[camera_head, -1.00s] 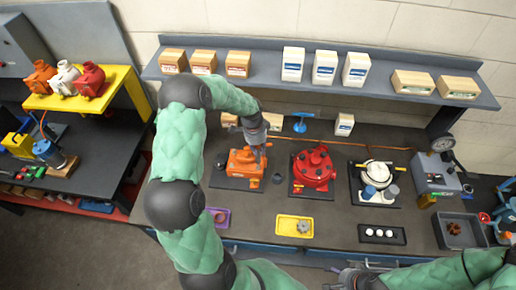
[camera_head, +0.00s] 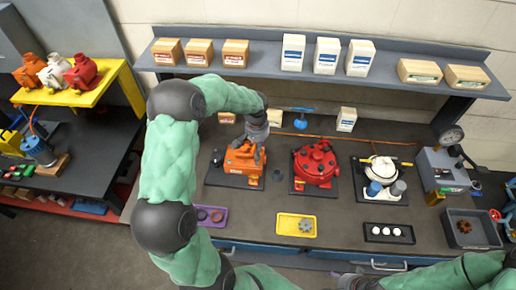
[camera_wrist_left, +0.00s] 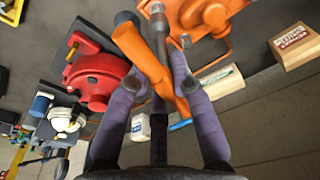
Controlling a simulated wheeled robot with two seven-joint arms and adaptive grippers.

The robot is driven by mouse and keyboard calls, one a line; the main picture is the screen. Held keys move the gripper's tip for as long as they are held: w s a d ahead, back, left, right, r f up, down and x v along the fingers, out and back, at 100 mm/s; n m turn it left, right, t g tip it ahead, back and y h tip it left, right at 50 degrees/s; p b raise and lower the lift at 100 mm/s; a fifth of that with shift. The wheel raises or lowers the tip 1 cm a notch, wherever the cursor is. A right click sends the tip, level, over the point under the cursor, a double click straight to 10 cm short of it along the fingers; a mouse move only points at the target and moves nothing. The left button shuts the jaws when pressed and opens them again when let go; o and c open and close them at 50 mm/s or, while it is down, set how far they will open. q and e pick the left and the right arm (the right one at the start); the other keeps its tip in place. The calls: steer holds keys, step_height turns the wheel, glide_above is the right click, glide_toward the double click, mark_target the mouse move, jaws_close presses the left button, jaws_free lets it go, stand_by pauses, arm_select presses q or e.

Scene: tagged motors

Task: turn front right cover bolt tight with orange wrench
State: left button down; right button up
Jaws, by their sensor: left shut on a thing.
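My left gripper (camera_head: 251,150) is over the orange motor (camera_head: 238,168), which sits on a dark mat on the bench. In the left wrist view the gripper (camera_wrist_left: 152,48) is shut on the orange wrench (camera_wrist_left: 146,58), which lies slantwise between the fingers. A grey metal shaft shows beside the wrench head, near the orange motor (camera_wrist_left: 203,14). The front right cover bolt cannot be made out; fingers and wrench hide part of the motor. I cannot tell whether the wrench touches a bolt. My right gripper (camera_head: 352,282) is at the bottom edge, mostly cut off.
A red motor (camera_head: 316,165) and a white motor (camera_head: 382,170) stand to the right on mats. A yellow tray (camera_head: 285,230) with a gear, a purple tray (camera_head: 205,222) and a black tray (camera_head: 375,239) lie in front. A blue-topped stand (camera_head: 300,121) is behind.

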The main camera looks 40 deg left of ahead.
mark_target(258, 154)
arm_select(q)
steer(key=n+b, duration=0.3)
steer(key=n, duration=0.1)
steer(key=f+n+b, duration=0.1)
steer(key=n+b, duration=0.1)
steer(key=shift+w+y+b, duration=0.15)
steer(key=shift+y+b, duration=0.15)
steer(key=shift+a+f+n+g+b, duration=0.1)
steer(key=shift+n+g+b, duration=0.2)
steer(key=shift+n+b, duration=0.6)
steer(key=shift+n, duration=1.4)
steer(key=shift+b, duration=0.35)
steer(key=shift+f+b, duration=0.85)
steer(key=shift+f, duration=0.35)
